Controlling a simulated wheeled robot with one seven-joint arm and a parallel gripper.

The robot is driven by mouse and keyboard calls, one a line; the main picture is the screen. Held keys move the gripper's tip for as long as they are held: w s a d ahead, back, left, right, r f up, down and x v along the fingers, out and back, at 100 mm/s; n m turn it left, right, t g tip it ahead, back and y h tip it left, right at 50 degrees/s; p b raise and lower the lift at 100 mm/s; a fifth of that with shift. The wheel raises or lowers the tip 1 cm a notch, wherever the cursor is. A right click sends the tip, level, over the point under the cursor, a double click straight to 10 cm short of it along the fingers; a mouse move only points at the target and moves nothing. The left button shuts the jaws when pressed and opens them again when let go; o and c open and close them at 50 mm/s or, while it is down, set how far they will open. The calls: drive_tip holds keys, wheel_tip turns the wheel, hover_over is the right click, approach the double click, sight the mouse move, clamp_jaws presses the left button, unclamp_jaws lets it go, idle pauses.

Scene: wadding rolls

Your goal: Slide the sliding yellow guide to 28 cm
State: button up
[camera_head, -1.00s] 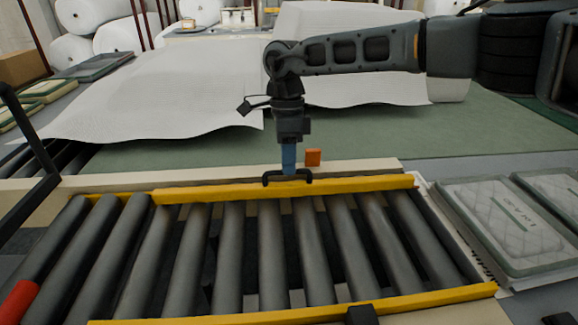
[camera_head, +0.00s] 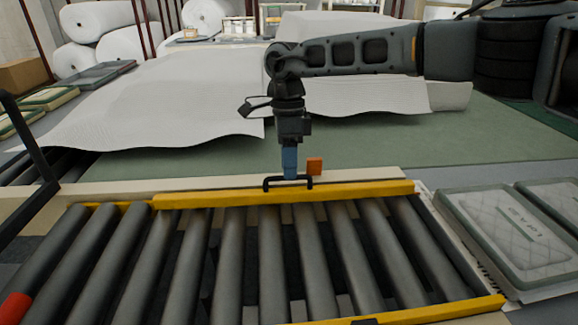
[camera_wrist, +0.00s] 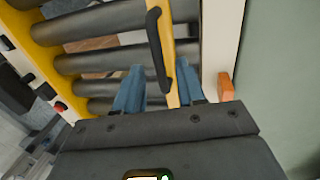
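The yellow guide (camera_head: 365,189) with a black handle (camera_head: 288,184) runs along the far side of the roller conveyor. It also shows in the wrist view (camera_wrist: 175,98), with its handle (camera_wrist: 157,50). My gripper (camera_head: 291,177) points down at the handle. In the wrist view its two blue fingers (camera_wrist: 158,90) stand apart, one on each side of the handle and bar, with gaps showing. The fingertips are at about handle height; contact is not visible. An orange block (camera_head: 315,166) sits just behind the guide, right of my gripper. No scale reading is legible.
Grey rollers (camera_head: 232,260) fill the conveyor, with a second yellow rail (camera_head: 450,309) along the near side. A pale beam (camera_head: 120,187) lies behind the guide. White wadding sheets (camera_head: 150,105) cover the green table (camera_head: 400,140). Quilted trays (camera_head: 510,235) lie at the right.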

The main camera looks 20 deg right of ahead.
wheel_tip(320, 180, up, 7)
drive_tip(key=w+b, duration=0.1)
drive_tip(key=shift+w+d+f, duration=0.15)
drive_tip(key=shift+d, duration=0.05)
idle(0.5)
